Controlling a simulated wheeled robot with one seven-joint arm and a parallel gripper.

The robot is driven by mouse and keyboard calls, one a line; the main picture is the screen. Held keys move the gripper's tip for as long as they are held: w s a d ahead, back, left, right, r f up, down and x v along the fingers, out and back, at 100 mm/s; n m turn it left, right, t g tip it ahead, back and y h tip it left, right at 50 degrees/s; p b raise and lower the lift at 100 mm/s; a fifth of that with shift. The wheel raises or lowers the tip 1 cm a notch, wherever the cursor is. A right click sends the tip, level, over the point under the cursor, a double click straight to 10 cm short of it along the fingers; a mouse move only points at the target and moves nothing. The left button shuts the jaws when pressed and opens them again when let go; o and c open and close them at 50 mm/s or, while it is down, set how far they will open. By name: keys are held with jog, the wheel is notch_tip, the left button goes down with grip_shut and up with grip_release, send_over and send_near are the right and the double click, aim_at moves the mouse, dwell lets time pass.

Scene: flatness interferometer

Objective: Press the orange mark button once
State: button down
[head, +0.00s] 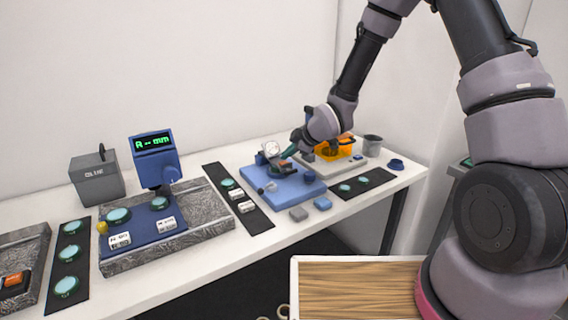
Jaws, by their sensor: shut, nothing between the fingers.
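My gripper (287,154) reaches down over the blue fixture (285,188) at the back middle of the bench, close to a round white dial (272,148). Its fingers are small in this view and look shut and empty. I cannot make out for certain which part is the orange mark button. I cannot tell whether the fingers touch anything.
A blue display unit (153,157) stands on a granite slab (205,230). Dark strips with green discs (67,286) lie on the white bench (225,262). A dark cup (372,145) stands at the back right.

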aim_at(287, 166)
jog(key=shift+f, duration=0.6)
dwell(0.7)
jog(key=shift+r, duration=0.9)
jog(key=shift+r, duration=2.5)
